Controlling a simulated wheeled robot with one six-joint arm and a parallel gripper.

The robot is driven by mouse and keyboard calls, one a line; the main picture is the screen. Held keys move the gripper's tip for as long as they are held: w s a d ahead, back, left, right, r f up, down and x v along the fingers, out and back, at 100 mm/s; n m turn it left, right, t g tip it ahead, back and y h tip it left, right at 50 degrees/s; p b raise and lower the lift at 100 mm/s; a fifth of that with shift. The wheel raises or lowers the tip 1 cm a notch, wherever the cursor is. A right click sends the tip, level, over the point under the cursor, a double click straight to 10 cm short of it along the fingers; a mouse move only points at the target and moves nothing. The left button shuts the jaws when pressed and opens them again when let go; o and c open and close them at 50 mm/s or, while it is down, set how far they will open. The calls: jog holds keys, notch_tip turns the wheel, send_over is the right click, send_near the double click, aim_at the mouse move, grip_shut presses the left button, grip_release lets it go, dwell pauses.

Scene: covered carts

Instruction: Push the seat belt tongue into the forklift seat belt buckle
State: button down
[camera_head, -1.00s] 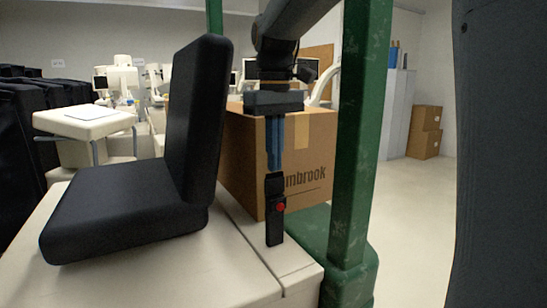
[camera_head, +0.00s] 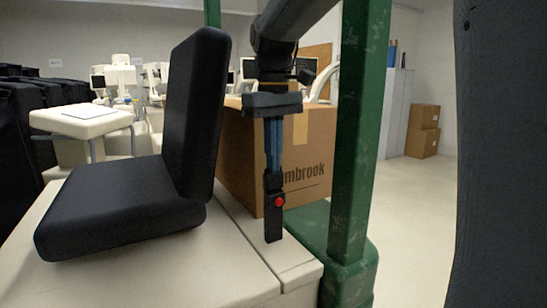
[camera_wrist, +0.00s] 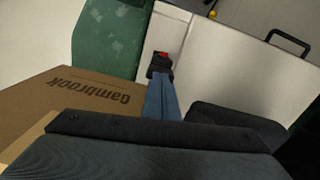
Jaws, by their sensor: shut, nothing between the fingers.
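The black buckle (camera_head: 273,228) stands upright on the pale forklift body beside the seat, its red button (camera_head: 279,201) facing me. It also shows in the wrist view (camera_wrist: 157,70). A dark piece at the buckle's top (camera_head: 272,182) looks like the tongue; I cannot make out how deep it sits. My gripper (camera_head: 273,169) points straight down with its blue fingers together, holding nothing. The fingertips are right at the top of the dark piece, and seem to touch it. In the wrist view the fingers hide part of the buckle's top.
The black forklift seat (camera_head: 120,205) is left of the buckle. A green post (camera_head: 358,150) rises close on the right. A cardboard box (camera_head: 310,150) stands behind my gripper. A black handle (camera_wrist: 289,37) shows in the wrist view. Open floor (camera_head: 420,220) lies to the right.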

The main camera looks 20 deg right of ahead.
jog(key=shift+f, duration=0.25)
